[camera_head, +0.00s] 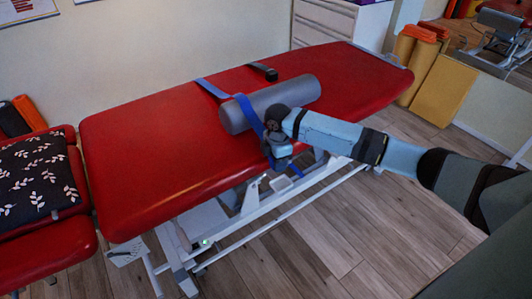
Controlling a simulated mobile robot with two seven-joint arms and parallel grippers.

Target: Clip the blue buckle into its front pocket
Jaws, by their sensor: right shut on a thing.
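A blue strap (248,110) runs across the red treatment table (150,125) and over a grey roll (285,98) lying on it. The strap's near end comes down to the table's front edge. My right gripper (279,160) is there, at the front edge just below the roll, and is shut on the end of the blue strap. The blue buckle and its front pocket cannot be made out; my gripper covers that spot. A short piece of blue strap hangs below the gripper. My left gripper is out of view.
A short black strap (262,71) lies at the table's back edge. The white table frame (270,215) stands below. A red chair with a patterned cushion (38,180) is at the left. Yellow mats (443,90) stand at the right. The wooden floor in front is clear.

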